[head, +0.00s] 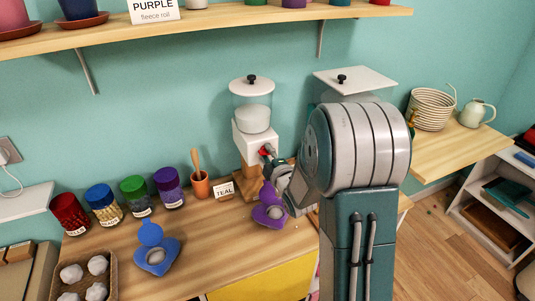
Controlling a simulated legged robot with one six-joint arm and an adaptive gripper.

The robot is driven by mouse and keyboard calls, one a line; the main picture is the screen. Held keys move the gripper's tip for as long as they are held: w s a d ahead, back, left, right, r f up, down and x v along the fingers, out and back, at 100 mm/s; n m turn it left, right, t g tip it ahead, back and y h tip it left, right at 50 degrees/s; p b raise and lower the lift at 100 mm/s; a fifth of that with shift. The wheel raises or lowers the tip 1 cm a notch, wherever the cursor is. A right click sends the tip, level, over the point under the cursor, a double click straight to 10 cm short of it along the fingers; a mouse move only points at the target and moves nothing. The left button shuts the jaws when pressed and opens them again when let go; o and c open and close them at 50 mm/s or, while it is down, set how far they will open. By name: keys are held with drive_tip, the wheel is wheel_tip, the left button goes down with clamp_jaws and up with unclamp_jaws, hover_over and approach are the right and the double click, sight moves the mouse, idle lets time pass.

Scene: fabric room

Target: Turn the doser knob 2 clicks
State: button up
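A doser (243,144) stands at the back of the wooden table against the teal wall. It has a clear hopper (252,112) with pale contents, a black-knobbed lid and a white body on a wooden stand. A small red part shows on the right side of its body, where the knob seems to be. My gripper (268,153) reaches from the right to that side, close to or touching it. The fingers are too small and partly hidden to tell open from shut. A second doser (352,80) is mostly hidden behind my arm, with only its top showing.
A shelf (210,18) runs above.

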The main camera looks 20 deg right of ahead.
drive_tip(key=shift+s, duration=3.7)
